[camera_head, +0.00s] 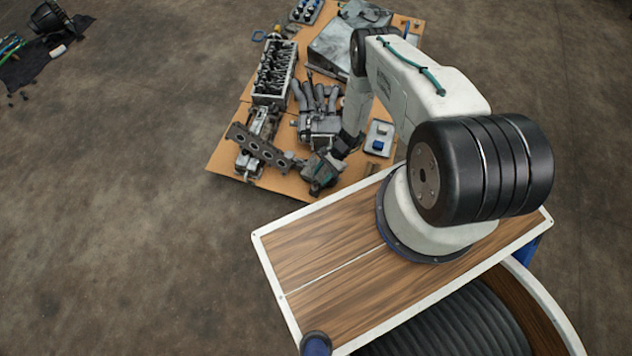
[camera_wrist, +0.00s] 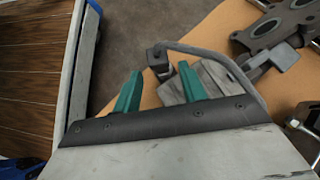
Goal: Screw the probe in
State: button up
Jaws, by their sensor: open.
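My gripper (camera_wrist: 160,68) has two teal fingers, spread apart, with nothing visibly clamped between them. In the wrist view, a small dark block (camera_wrist: 157,54) lies just beyond the fingertips, with a curved grey rod or tube (camera_wrist: 215,58) running from it to the right. A grey metal part (camera_wrist: 215,78) lies behind the right finger, partly hidden by it. I cannot tell whether either finger touches these. No part is clearly recognisable as the probe. In the head view, my gripper (camera_head: 320,172) is low over the front of the cardboard, beside a holed metal plate.
The cardboard sheet (camera_head: 222,163) on the floor holds the holed plate (camera_head: 258,148), an engine head (camera_head: 273,72), a pipe manifold (camera_head: 318,115) and a small tray (camera_head: 379,138). A dark cloth with tools (camera_head: 40,58) lies far left.

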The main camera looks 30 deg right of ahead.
aim_at(316, 182)
jog(key=shift+x, duration=2.1)
jog(key=shift+r, duration=0.1)
jog(key=c, duration=0.9)
